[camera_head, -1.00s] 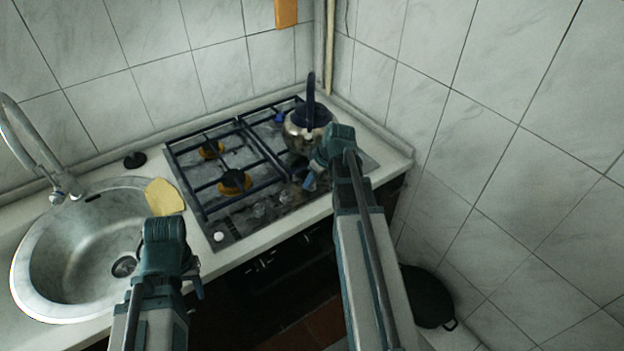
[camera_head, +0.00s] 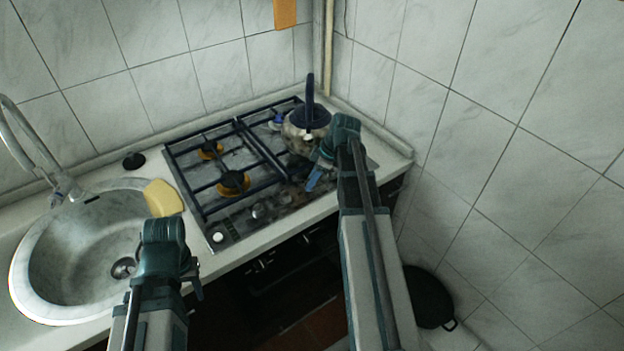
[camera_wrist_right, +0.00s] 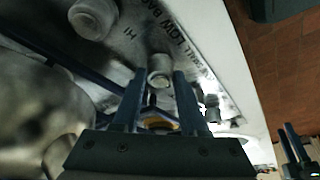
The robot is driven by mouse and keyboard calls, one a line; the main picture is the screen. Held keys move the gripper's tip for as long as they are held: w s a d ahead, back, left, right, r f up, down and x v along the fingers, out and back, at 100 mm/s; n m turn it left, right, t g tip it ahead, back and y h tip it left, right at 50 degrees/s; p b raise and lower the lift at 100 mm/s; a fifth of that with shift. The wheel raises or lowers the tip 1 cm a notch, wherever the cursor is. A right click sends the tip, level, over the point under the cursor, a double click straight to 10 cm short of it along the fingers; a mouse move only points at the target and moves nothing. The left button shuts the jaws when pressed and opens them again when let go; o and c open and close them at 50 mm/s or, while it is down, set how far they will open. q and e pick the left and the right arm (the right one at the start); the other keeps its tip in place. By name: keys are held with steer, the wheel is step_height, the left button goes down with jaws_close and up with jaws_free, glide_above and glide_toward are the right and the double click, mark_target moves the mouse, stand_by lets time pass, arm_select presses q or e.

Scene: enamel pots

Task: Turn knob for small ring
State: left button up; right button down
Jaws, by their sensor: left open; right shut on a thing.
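My right gripper (camera_head: 313,181) is at the front right of the stove (camera_head: 240,229). In the right wrist view its fingers (camera_wrist_right: 159,92) are shut on a round pale knob (camera_wrist_right: 160,70), with printed words beside it on the steel panel. The finger and wrist hide most of this knob in the head view. Another knob (camera_wrist_right: 95,17) shows at the upper left of the wrist view, and a smaller one (camera_wrist_right: 211,103) to the right. My left gripper (camera_head: 192,277) is open and empty in front of the counter, near the sink; its jaws are partly hidden.
A metal kettle (camera_head: 301,137) stands on the rear right of the stove, close to my right gripper. A blue patch (camera_head: 277,122) shows beside it; I cannot tell whether it is flame. A tiled wall bounds the right.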

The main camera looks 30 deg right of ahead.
stand_by(0.3)
steer(key=shift+c, duration=2.2)
jaws_free()
steer(key=p+v, duration=1.2)
steer(key=v, duration=0.2)
steer(key=shift+p, duration=0.4)
steer(key=shift+f, duration=0.1)
steer(key=s+a+f+m+g+h+b, duration=0.1)
steer(key=a, duration=0.8)
steer(key=s+a+f+m+g, duration=0.1)
steer(key=s+a+g, duration=0.1)
steer(key=a, duration=0.8)
steer(key=s+a+f+m+h, duration=0.1)
steer(key=s+a+m, duration=0.1)
steer(key=s+a, duration=0.3)
steer(key=s+a+m+h+b, duration=0.1)
steer(key=s+a, duration=0.3)
steer(key=a, duration=0.7)
steer(key=shift+s+f+m+h, duration=0.4)
steer(key=shift+m+h, duration=0.1)
steer(key=shift+h, duration=0.3)
